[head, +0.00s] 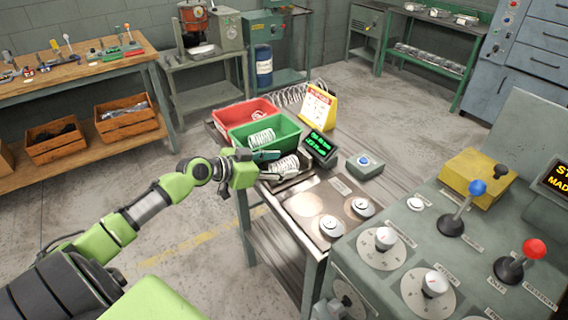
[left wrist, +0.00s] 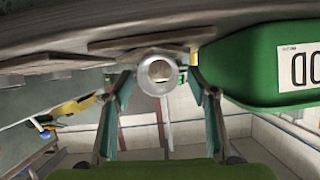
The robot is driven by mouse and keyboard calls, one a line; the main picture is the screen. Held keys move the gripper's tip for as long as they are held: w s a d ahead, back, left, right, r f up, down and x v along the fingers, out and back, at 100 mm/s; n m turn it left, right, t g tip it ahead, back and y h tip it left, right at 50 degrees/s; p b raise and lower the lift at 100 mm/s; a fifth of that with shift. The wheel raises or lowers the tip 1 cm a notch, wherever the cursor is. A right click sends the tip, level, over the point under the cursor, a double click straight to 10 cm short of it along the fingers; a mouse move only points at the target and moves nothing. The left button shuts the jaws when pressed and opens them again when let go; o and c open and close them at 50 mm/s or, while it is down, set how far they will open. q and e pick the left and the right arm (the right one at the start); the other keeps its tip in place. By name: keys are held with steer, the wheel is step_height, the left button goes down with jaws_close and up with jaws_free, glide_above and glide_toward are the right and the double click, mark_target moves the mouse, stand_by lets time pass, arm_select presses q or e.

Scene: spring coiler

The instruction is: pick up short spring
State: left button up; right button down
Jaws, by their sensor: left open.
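The short spring (head: 285,165) is a pale metal coil lying in a shallow dark tray at the near left of the bench, just in front of the green bin. In the left wrist view the round end of a pale coil (left wrist: 143,75) faces the camera between the fingers. My left gripper (head: 279,167) is open, with one finger on each side of the spring. It shows no clear grip on the coil. My right gripper is out of view.
A red bin (head: 243,108), a yellow sign (head: 318,107), a small display (head: 320,148) and a blue-button box (head: 365,165) stand nearby. The control console fills the right.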

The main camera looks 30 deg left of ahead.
arm_select(q)
steer(key=shift+w+d+f, duration=0.15)
steer(key=shift+w+d, duration=0.05)
steer(key=shift+w, duration=0.2)
steer(key=c, duration=1.2)
